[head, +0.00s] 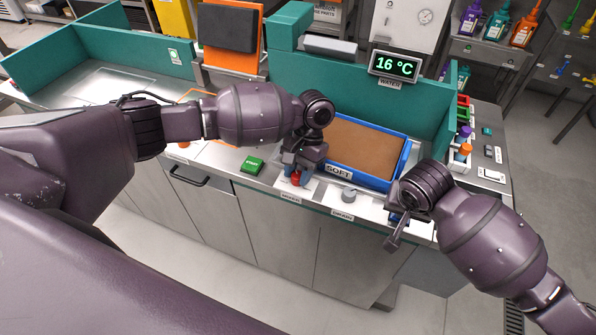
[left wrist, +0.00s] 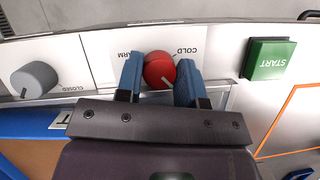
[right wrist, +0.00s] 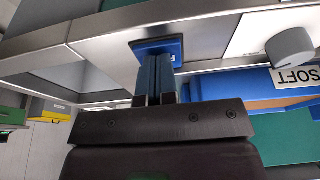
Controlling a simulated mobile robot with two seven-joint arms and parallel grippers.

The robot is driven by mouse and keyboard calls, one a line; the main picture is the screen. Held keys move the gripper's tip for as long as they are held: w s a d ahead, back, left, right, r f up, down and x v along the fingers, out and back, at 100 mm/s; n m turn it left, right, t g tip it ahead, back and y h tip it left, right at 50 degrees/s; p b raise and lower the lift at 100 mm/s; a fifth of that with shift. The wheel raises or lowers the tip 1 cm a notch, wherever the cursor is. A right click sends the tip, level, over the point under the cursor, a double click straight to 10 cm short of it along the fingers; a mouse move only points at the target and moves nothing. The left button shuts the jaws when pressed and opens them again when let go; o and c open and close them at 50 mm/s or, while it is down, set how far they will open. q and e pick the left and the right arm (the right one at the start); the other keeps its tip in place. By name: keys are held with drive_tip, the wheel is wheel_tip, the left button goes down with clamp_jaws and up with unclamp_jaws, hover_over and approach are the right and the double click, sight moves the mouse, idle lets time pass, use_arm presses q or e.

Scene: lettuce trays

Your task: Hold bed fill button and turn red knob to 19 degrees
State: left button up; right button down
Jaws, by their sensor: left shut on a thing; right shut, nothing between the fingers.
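The red knob (left wrist: 159,70) sits on a white panel marked WARM and COLD in the left wrist view; it also shows in the head view (head: 296,178). My left gripper (left wrist: 160,78) is shut on the red knob, one blue finger on each side. The display (head: 395,66) reads 16 °C above a WATER label. A blue button (right wrist: 157,47) is on the counter's front edge in the right wrist view. My right gripper (right wrist: 154,62) is shut and empty, its fingertips at the button and seemingly touching it. Its label is hidden.
A grey knob (head: 349,194) marked CLOSED stands between my grippers. A green START button (head: 253,165) is left of the red knob. A blue tray (head: 400,170) marked SOFT with brown filling lies behind. Small bottles (head: 464,150) stand at the right.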

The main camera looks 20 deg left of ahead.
use_arm(q)
drive_tip(key=o, duration=0.9)
drive_tip(key=a+v, duration=0.1)
drive_tip(key=v, duration=1.1)
drive_tip(key=shift+d, duration=0.45)
drive_tip(key=shift+c, duration=1.3)
drive_tip(key=s+f, duration=0.1)
drive_tip(key=f, duration=0.2)
drive_tip(key=s+f+n, duration=0.1)
drive_tip(key=s+f, duration=0.1)
drive_tip(key=f, duration=0.2)
drive_tip(key=s+a+f+n, duration=0.1)
drive_tip(key=f, duration=0.3)
drive_tip(key=shift+s+f, duration=0.15)
drive_tip(key=shift+s, duration=0.1)
